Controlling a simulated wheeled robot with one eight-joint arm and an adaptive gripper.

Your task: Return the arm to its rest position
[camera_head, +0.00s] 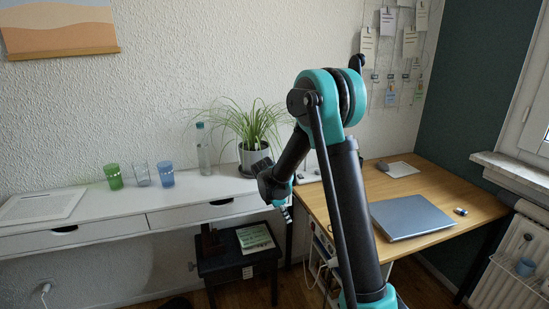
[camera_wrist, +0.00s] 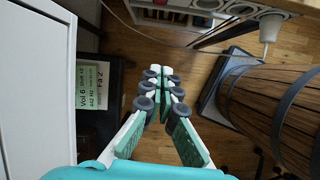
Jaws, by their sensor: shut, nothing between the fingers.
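My arm rises through the middle of the head view, bent at a teal elbow joint, with the forearm slanting down to the left. My gripper (camera_head: 287,214) hangs at its end, pointing down, in front of the gap between the white desk (camera_head: 100,236) and the wooden desk (camera_head: 455,187). In the wrist view the teal and white fingers of my gripper (camera_wrist: 160,74) meet at the tips, with nothing between them. The gripper appears clear of the furniture.
A black stool (camera_head: 222,264) with a booklet (camera_head: 255,238) stands lower left; the booklet also shows in the wrist view (camera_wrist: 92,88). A plant (camera_head: 252,128), glasses and a bottle stand on the white desk. A laptop (camera_head: 413,216) lies on the wooden desk. A slatted wooden container (camera_wrist: 268,105) stands right in the wrist view.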

